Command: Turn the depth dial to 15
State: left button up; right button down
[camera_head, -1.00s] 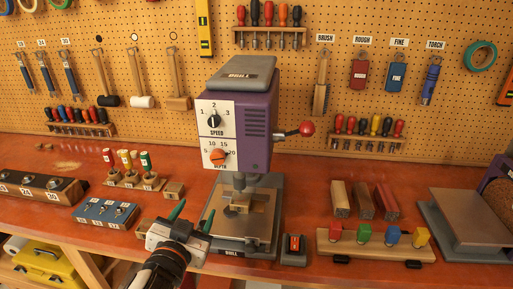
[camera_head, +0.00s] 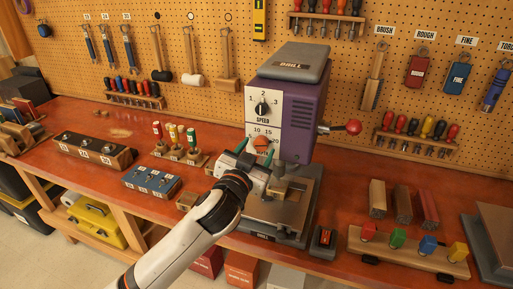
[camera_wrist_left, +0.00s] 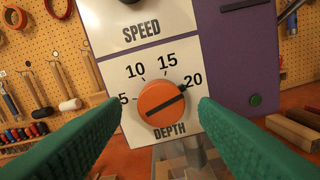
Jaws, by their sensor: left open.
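The depth dial (camera_wrist_left: 162,103) is an orange round knob with a dark line across its face, low on the drill's white front panel. The line slants up to the right, with its right end just below the 20 mark; the 15 mark (camera_wrist_left: 168,61) is above the knob. The dial also shows in the head view (camera_head: 262,141), partly hidden by my gripper. My left gripper (camera_head: 254,151) is open in front of the panel. In the left wrist view its green fingers stand on either side of the dial, apart from it. My right gripper is out of view.
The speed dial (camera_head: 262,109) sits above the depth dial. A red-knobbed lever (camera_head: 352,127) sticks out from the drill's right side. A switch box (camera_head: 323,238) stands right of the drill base. A blue bit block (camera_head: 152,182) lies left of my gripper.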

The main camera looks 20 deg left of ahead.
pick_arm(q)
jog(key=shift+w, duration=0.2)
jog(key=shift+c, duration=0.2)
jog(key=c, duration=0.9)
jog(key=shift+c, duration=0.2)
